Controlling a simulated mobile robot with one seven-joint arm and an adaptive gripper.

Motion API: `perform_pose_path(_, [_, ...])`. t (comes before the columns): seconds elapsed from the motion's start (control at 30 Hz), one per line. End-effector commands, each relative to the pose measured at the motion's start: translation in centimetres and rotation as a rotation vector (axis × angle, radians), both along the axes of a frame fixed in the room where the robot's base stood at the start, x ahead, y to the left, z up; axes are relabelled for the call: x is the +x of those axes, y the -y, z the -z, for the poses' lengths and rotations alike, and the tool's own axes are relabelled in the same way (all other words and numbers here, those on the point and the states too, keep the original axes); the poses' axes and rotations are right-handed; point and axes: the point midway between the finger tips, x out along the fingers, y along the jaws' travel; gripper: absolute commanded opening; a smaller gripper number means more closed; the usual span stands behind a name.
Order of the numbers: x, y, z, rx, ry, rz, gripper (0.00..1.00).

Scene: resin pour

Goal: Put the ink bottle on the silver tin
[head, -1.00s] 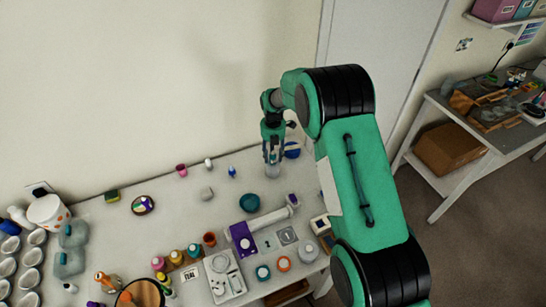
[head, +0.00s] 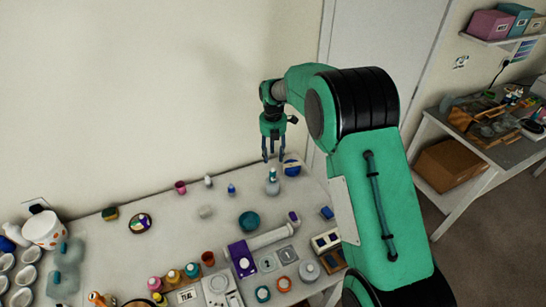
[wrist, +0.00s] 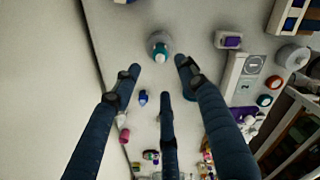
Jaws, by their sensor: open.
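A small bottle with a teal cap (head: 272,174), which looks like the ink bottle, stands upright near the back right of the table. It also shows in the wrist view (wrist: 160,52). A wider pale grey part (head: 272,188) shows at its base. I cannot tell whether this is the bottle's own body or the silver tin under it. My gripper (head: 272,158) is open and empty above the bottle, fingers pointing down and apart from it. Its fingers (wrist: 160,80) are spread in the wrist view. A round grey container (head: 308,271) stands at the front right.
A teal bowl (head: 249,221) and a purple box (head: 242,258) stand nearer the front. A small blue bottle (head: 231,190) is to the left. Bare table surrounds the teal-capped bottle on its left.

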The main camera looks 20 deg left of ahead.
Motion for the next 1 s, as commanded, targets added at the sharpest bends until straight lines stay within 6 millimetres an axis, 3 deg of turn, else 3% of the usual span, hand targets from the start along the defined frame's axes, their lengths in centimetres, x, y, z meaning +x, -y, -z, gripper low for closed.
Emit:
perform_pose_path(0.77, [0.0,0.0,0.0,0.0,0.0,0.0,0.42])
perform_pose_path(1.0, [0.1,1.1,-1.5,0.005,0.008,0.051,0.42])
